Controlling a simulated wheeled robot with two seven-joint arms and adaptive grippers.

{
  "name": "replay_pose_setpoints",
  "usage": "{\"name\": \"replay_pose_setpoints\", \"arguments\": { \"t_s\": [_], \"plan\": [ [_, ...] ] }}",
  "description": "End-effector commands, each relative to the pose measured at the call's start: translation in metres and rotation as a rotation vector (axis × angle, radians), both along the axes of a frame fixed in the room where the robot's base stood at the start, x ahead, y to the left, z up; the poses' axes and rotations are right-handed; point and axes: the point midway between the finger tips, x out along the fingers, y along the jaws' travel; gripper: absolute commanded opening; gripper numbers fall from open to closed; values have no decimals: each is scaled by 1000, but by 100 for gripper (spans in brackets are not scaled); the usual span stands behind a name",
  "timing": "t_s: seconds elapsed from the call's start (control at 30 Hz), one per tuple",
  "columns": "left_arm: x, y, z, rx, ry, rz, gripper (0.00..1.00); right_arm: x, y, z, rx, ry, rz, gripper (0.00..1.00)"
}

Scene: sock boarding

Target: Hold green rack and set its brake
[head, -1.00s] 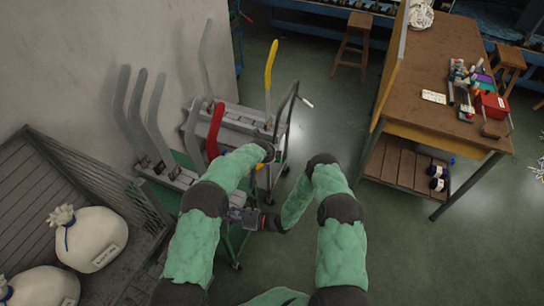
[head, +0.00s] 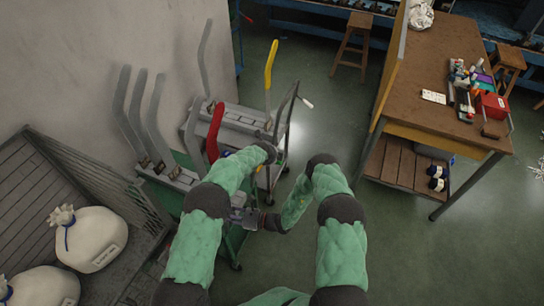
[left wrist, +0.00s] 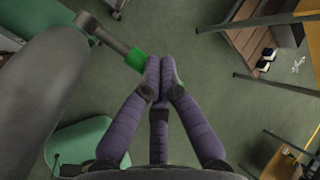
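The green rack (head: 168,196) stands by the wall at centre left, bearing several upright grey boards (head: 152,115). My arms cover much of its right side. In the left wrist view, my left gripper (left wrist: 160,68) has its purple fingers together at the end of a green grip (left wrist: 136,60) on a grey bar, and appears closed on it. A green panel (left wrist: 78,148) shows at lower left there. In the head view my left fingers are hidden behind the wrist. My right gripper (head: 243,216) is low beside the rack's right-hand frame; its fingers are too small to read. The brake cannot be made out.
A grey rack (head: 240,116) with a red board (head: 214,130) and a yellow board (head: 270,68) stands just behind. White sacks (head: 95,238) lie in a slatted bin at left. A wooden workbench (head: 440,50) stands at right. The floor between is clear.

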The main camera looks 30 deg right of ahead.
Motion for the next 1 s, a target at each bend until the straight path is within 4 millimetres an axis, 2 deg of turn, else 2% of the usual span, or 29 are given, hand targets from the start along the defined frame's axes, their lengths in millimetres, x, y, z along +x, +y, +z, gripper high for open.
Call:
{"name": "replay_pose_setpoints", "arguments": {
  "t_s": [1.0],
  "plan": [
    [-4,-4,-9,0,-2,0,0,1,-1,1,0,-2,-1,0]
  ]
}}
